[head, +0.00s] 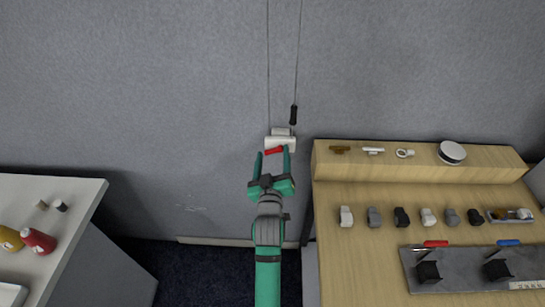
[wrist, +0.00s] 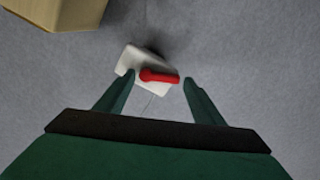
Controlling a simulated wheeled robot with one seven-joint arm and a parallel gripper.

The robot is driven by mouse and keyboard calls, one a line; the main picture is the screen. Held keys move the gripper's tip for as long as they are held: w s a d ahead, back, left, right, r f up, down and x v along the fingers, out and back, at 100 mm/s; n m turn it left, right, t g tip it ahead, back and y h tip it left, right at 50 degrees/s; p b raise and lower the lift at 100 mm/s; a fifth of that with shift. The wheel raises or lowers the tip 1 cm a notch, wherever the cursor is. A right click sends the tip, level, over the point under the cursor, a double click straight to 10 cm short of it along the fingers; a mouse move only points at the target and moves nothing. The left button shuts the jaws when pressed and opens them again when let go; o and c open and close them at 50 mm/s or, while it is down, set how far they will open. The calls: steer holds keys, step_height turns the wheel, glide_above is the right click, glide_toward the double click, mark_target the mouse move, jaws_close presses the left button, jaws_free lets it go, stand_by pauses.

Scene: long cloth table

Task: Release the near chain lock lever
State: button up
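The chain lock is a small white block (head: 281,139) against the grey wall, with two thin cords or chains running up from it. Its red lever (head: 274,151) lies across its lower front, slightly tilted. In the wrist view the white block (wrist: 129,63) shows behind the red lever (wrist: 158,76). My green gripper (head: 272,164) points up toward the lock from below. Its two fingers are apart, one on each side of the lever, and nothing appears held. In the wrist view the lever is near the gap between the fingertips (wrist: 160,82); contact cannot be told.
A black handle (head: 293,115) hangs on the right cord. A wooden table (head: 350,262) with a raised shelf (head: 420,172) and several small items stands close on the right. A white table (head: 75,215) with red and yellow objects is at left. Open floor lies between.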

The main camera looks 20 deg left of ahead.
steer(key=c, duration=0.7)
steer(key=shift+r+m, duration=0.3)
steer(key=shift+m, duration=1.1)
steer(key=shift+c, duration=0.2)
steer(key=o, duration=1)
steer(key=shift+o, duration=0.2)
steer(key=shift+s, duration=0.1)
steer(key=v, duration=1)
steer(key=shift+s, duration=0.35)
